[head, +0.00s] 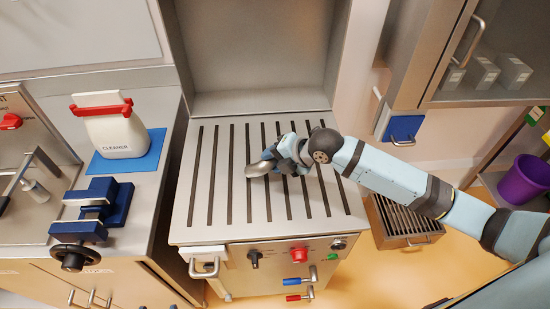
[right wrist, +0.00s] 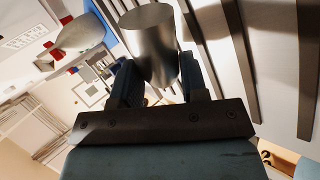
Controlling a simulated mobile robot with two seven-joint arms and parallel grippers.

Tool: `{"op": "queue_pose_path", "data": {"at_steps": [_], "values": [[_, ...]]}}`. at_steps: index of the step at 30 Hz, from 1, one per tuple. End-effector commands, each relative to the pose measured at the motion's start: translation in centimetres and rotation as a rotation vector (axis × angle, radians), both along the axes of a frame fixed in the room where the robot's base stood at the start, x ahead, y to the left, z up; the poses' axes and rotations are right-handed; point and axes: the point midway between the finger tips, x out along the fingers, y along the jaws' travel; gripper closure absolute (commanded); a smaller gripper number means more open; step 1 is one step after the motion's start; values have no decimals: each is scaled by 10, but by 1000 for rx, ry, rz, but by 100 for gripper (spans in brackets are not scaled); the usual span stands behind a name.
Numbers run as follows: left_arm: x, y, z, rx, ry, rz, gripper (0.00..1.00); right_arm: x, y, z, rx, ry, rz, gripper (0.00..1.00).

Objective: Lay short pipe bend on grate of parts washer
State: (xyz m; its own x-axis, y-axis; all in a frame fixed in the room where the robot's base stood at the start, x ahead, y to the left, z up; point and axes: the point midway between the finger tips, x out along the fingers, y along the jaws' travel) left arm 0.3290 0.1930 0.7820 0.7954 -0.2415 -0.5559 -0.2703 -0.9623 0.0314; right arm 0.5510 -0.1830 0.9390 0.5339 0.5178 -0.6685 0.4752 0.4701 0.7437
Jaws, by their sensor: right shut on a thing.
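The short pipe bend (head: 258,168) is a grey metal piece at the right gripper, over the middle of the slotted grate. It also shows in the right wrist view (right wrist: 150,42) as a shiny cylinder end between the fingers. My right gripper (head: 279,158) is shut on it. Whether the bend touches the grate is hard to tell. The grate (head: 215,205) of the parts washer has long dark slots and is otherwise bare. My left gripper is not in view.
A cleaner bottle (head: 115,130) stands on a blue mat (head: 150,160) on the left counter, with a blue vise (head: 108,205) in front. The washer's front panel has knobs and a red button (head: 299,255). A slotted drawer-like box (head: 400,222) sits low on the right, near a purple bucket (head: 524,180).

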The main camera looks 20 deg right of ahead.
Motion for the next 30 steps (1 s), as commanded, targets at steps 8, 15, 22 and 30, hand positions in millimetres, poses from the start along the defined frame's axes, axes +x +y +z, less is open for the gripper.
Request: {"op": "queue_pose_path", "data": {"at_steps": [8,15,22,30], "values": [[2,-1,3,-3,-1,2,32,0,0,-2,0,-1,-1,88],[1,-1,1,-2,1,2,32,0,0,-2,0,0,-1,30],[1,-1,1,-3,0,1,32,0,-1,-2,-1,0,-1,30],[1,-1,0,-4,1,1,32,-19,-21,22,-5,-1,0,30]]}}
